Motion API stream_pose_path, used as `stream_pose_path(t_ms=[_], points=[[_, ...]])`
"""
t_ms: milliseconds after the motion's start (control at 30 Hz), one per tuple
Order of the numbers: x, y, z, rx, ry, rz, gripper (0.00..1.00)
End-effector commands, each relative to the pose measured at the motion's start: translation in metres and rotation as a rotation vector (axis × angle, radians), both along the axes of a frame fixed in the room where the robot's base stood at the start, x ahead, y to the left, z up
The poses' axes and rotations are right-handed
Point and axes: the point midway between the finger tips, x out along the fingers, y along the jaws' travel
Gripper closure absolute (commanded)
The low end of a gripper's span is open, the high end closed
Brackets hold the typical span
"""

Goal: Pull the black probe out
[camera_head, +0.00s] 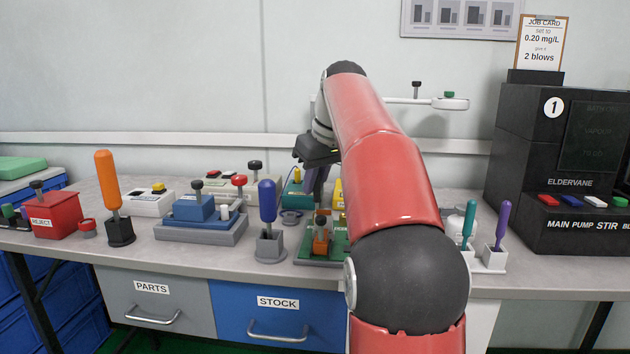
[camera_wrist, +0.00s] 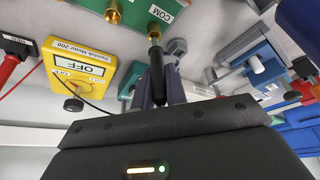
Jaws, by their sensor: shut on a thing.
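The black probe (camera_wrist: 157,68) stands between the fingers of my gripper (camera_wrist: 158,92) in the wrist view, and the gripper is shut on it. The probe's far end meets a brass socket (camera_wrist: 154,30) beside the COM label on a green board (camera_wrist: 133,10). I cannot tell how deep its tip sits. A red probe (camera_wrist: 10,66) is at the left edge. In the head view my gripper (camera_head: 318,190) points down over the bench, and my arm hides part of the meter.
A blue-handled tool (camera_head: 267,203) stands in a grey holder left of the gripper. A blue block on a grey base (camera_head: 200,232) is farther left. The black ELDERVANE machine (camera_head: 575,180) stands at right, with teal and purple tools (camera_head: 502,222) before it.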

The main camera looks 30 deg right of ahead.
Motion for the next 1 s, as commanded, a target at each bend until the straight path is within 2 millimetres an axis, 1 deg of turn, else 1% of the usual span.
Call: stream_pose_path(t_ms=[33,733,1000], points=[[0.000,0.000,0.004,0.000,0.000,0.000,1.00],[0.000,0.000,0.029,0.000,0.000,0.000,1.00],[0.000,0.000,0.031,0.000,0.000,0.000,1.00]])
